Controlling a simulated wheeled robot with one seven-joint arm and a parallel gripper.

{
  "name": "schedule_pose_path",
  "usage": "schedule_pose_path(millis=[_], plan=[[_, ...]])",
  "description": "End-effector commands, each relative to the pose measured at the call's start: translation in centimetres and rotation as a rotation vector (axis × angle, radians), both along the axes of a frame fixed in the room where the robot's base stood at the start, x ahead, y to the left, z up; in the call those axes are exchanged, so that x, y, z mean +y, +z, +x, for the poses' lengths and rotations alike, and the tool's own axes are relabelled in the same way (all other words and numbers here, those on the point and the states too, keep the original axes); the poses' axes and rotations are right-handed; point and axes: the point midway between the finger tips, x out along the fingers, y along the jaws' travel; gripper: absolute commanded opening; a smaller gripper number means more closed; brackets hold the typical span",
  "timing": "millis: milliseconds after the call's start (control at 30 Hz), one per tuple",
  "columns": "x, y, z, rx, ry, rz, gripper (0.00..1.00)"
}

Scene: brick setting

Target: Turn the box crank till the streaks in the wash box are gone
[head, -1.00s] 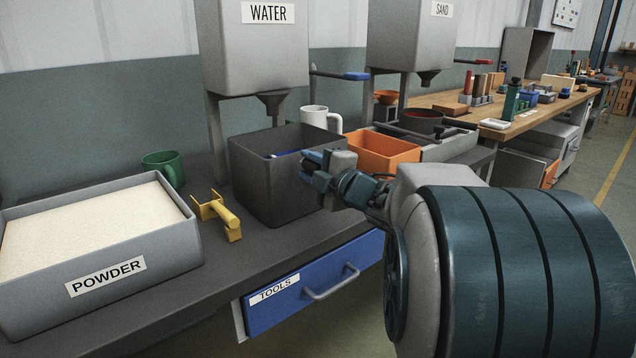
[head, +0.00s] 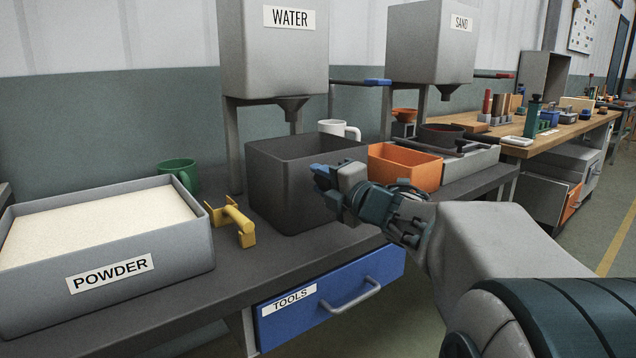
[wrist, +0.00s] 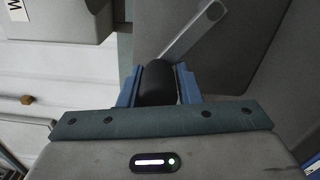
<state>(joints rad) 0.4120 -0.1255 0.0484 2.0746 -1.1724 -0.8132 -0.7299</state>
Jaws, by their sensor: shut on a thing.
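The dark grey wash box (head: 278,190) stands on the bench under the WATER hopper. Its top is open, but its floor and any streaks are hidden from the head view. My gripper (head: 325,178) is at the box's front right side. In the wrist view its blue fingers are shut on the black crank knob (wrist: 157,82), one on each side. The grey crank arm (wrist: 190,35) runs from the knob up and to the right, in front of a dark grey wall. In the head view my gripper hides the crank.
A yellow handled tool (head: 236,222) and the POWDER tray (head: 150,245) lie left of the box. An orange bin (head: 405,168) stands close on the right, a white mug (head: 332,128) behind. The blue TOOLS drawer (head: 335,290) is below. A green mug (head: 178,170) stands at the back.

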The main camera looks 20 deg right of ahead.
Motion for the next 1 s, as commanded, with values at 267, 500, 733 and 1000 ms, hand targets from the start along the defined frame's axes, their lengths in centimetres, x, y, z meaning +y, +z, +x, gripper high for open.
schedule_pose_path(millis=[267,500,733,1000], plan=[[-0.6,0.3,0.0,-0.006,-0.015,-0.001,0.51],[0.1,0.3,0.0,-0.004,0.0,0.001,0.51],[-0.8,0.4,-2.2,-0.004,-0.002,-0.001,0.51],[-3.2,0.5,-8.0,-0.006,-0.009,0.001,0.51]])
